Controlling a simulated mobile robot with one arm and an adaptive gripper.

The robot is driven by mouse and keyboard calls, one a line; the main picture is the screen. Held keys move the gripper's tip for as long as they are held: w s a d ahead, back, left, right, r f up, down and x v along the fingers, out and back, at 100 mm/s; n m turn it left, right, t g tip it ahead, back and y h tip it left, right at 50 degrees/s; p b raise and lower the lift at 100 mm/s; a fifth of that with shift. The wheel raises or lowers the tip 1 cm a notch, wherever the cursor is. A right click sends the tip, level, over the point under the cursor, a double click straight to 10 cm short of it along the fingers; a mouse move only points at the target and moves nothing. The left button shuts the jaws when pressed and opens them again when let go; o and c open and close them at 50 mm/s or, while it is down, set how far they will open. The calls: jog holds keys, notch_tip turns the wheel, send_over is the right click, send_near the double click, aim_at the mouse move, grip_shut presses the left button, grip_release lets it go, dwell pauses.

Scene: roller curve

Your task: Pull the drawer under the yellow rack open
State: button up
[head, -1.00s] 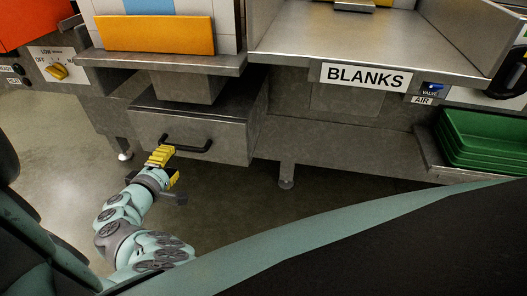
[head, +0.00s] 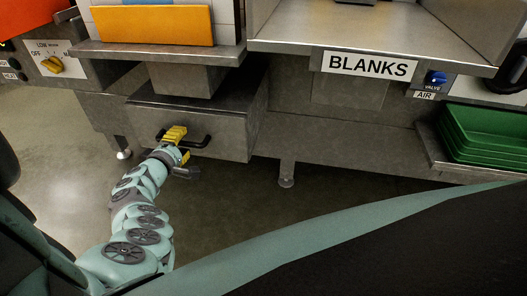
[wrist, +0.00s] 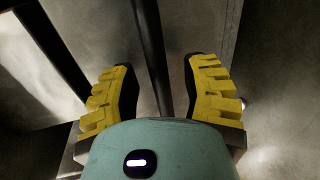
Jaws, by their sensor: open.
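The drawer (head: 225,135) is a grey metal box front under the yellow rack (head: 150,25), at left centre of the head view. No clear gap shows around it. Its black bar handle (head: 203,140) is partly hidden by my gripper (head: 177,140), which is at the handle's left and middle part. In the wrist view, the handle bar (wrist: 152,45) runs between the two yellow fingers of my gripper (wrist: 158,80). The fingers are open, with space on both sides of the bar. I see no clear contact with it.
A bench labelled BLANKS (head: 367,65) stands to the right, with a leg (head: 286,172) below it. Green trays (head: 490,135) sit on a low shelf at right. A control panel with a yellow knob (head: 52,65) is at far left. The floor before the drawer is clear.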

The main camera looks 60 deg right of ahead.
grip_shut()
dwell(0.3)
jog(key=shift+a, duration=0.15)
